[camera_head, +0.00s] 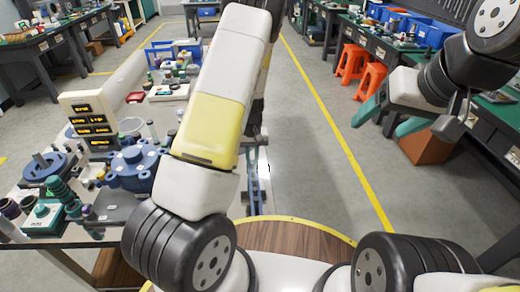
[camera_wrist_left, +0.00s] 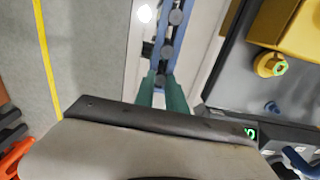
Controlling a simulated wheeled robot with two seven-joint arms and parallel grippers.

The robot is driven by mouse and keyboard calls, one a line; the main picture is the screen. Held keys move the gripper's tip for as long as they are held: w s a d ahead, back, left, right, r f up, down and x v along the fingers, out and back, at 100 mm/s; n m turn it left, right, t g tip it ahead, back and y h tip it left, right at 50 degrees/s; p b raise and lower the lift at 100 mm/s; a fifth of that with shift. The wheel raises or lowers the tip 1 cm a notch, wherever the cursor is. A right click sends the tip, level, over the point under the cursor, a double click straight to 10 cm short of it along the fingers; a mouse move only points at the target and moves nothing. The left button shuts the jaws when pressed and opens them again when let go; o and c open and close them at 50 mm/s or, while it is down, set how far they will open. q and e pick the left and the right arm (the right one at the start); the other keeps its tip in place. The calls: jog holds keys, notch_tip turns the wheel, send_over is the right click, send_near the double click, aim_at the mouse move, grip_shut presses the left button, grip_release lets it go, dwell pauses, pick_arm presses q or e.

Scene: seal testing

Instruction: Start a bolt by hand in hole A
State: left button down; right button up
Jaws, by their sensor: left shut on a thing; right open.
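In the left wrist view, the teal fingers of my left gripper (camera_wrist_left: 161,94) are closed together over a narrow blue rack (camera_wrist_left: 161,34). Round grey bolt heads (camera_wrist_left: 167,52) sit in a row along the rack. Another grey head (camera_wrist_left: 160,80) lies between the fingertips; its shank is hidden. In the head view my left forearm hides this gripper; the blue rack (camera_head: 253,190) shows beside the arm. A blue flanged body (camera_head: 133,166) with knobs around its top stands on the left bench. Hole A cannot be made out. My right gripper (camera_head: 380,118) is open and empty, above the floor.
The left bench (camera_head: 120,226) holds a display panel (camera_head: 88,118), a blue round fixture (camera_head: 48,168) and small teal parts. A brown box (camera_head: 425,148) and orange stools (camera_head: 352,62) stand at right. In the left wrist view, a yellow fitting (camera_wrist_left: 270,65) is right of the fingers.

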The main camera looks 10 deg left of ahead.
aim_at(252, 163)
pick_arm(q)
jog(key=shift+r, duration=0.1)
dwell(0.5)
jog(key=shift+r, duration=3.4)
